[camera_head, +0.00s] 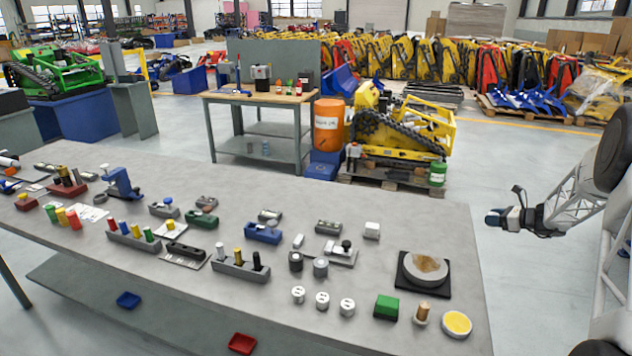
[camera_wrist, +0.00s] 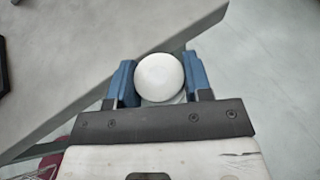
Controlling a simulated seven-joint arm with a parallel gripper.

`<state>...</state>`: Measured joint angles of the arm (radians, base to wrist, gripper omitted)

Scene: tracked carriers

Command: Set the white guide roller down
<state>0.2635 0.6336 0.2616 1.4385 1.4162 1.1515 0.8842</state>
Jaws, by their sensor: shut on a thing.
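The white guide roller (camera_wrist: 158,77) shows in the wrist view as a round, pale end face between the two blue fingers. My gripper (camera_head: 493,217) is shut on it, with a finger on each side. In the head view my gripper is at the right, out past the right edge of the grey table (camera_head: 345,217) and apart from it. The roller cannot be made out clearly there. In the wrist view, floor shows around the roller, and the table's edge runs diagonally behind it.
The table's right end holds a dark square base with a round grey disc (camera_head: 427,268), a green block (camera_head: 386,307), a yellow-topped round piece (camera_head: 456,324) and several pale cylinders (camera_head: 322,300). Bare tabletop lies along the back right. A yellow tracked machine (camera_head: 400,130) stands behind.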

